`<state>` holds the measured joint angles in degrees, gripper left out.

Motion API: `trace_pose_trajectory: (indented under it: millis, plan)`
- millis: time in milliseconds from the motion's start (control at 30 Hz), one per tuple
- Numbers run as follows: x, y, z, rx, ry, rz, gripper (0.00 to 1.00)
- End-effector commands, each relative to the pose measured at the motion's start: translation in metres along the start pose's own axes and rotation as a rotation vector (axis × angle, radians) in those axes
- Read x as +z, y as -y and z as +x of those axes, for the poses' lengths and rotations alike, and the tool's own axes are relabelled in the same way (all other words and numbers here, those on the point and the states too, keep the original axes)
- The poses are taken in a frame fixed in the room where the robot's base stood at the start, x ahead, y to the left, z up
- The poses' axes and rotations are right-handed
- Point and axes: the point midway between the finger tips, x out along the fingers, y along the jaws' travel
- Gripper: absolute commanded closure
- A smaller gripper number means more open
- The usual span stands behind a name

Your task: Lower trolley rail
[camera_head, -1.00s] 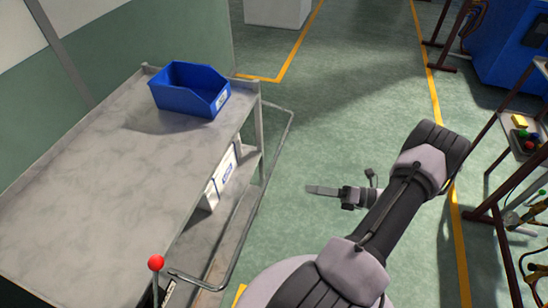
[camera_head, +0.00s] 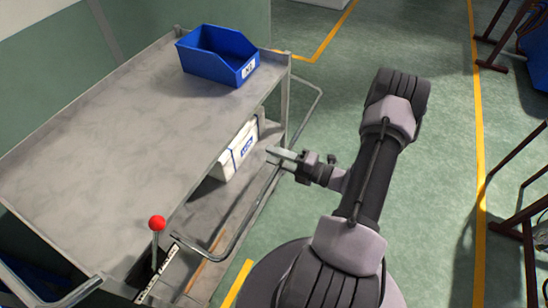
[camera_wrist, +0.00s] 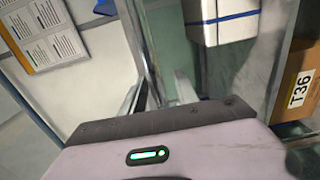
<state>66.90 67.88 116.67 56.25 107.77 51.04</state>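The grey metal trolley (camera_head: 110,110) stands at the left of the head view. Its bent tube rail (camera_head: 250,222) runs along the near long side, standing out from the trolley. My gripper (camera_head: 270,155) reaches left to the trolley side, its fingers over the line of the rail in the head view. In the wrist view the two fingers of my gripper (camera_wrist: 158,93) are apart, and a metal tube (camera_wrist: 148,45), seemingly the rail, runs up between them. I cannot tell whether they touch it. A lever with a red knob (camera_head: 157,223) stands at the trolley's near corner.
A blue bin (camera_head: 218,55) sits on the trolley's top. A white box (camera_head: 238,150) is on the lower shelf; a brown box marked T36 (camera_wrist: 300,85) shows in the wrist view. Dark frames (camera_head: 520,200) stand at right. Green floor between is clear.

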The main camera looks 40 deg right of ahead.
Motion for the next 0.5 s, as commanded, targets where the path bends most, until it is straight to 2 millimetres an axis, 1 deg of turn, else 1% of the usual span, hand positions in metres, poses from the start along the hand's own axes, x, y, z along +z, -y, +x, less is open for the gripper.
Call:
trace_pose_trajectory:
  millis: [100,300,367,400,500]
  plan:
    - [0.0001,-0.0002,0.0048,0.000,0.000,-0.001,0.64]
    - [0.0002,-0.0006,0.0049,0.001,0.001,-0.001,0.64]
    - [0.0002,-0.0006,0.0048,0.001,0.001,-0.001,0.74]
    - [0.0002,-0.0006,0.0047,0.001,0.001,-0.001,0.82]
    - [0.0002,-0.0005,0.0046,0.001,0.001,-0.001,1.00]
